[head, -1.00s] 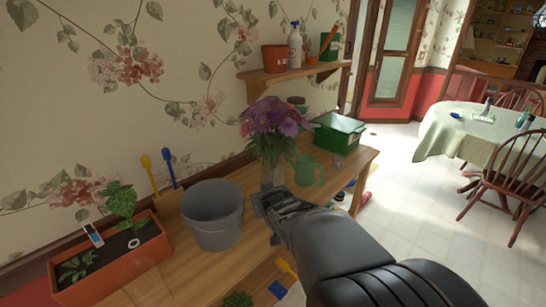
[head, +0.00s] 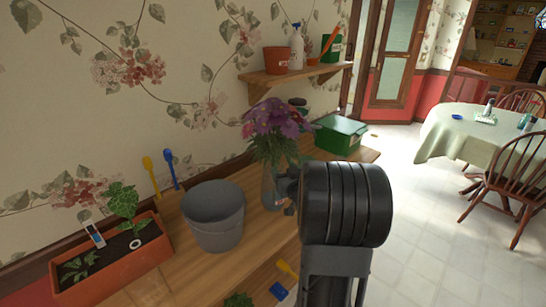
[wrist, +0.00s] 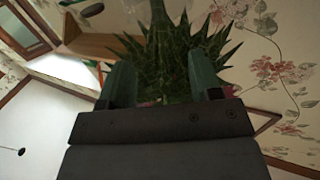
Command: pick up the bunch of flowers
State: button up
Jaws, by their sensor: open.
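My gripper (wrist: 160,75) is open, with one finger on each side of the lower foliage in that view. I cannot tell whether the fingers touch it. In the head view, my black wrist hides most of the gripper, which is beside the vase on its right.
A grey bucket (head: 213,222) stands left of the vase, and a planter (head: 118,262) stands farther left. A green box (head: 340,136) sits behind at the right. A wall shelf (head: 295,78) with pots and a spray bottle hangs above.

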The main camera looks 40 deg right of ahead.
aim_at(275, 160)
jog(key=shift+p+x, duration=0.95)
jog(key=shift+x, duration=2.55)
jog(key=shift+a, duration=0.15)
grip_shut()
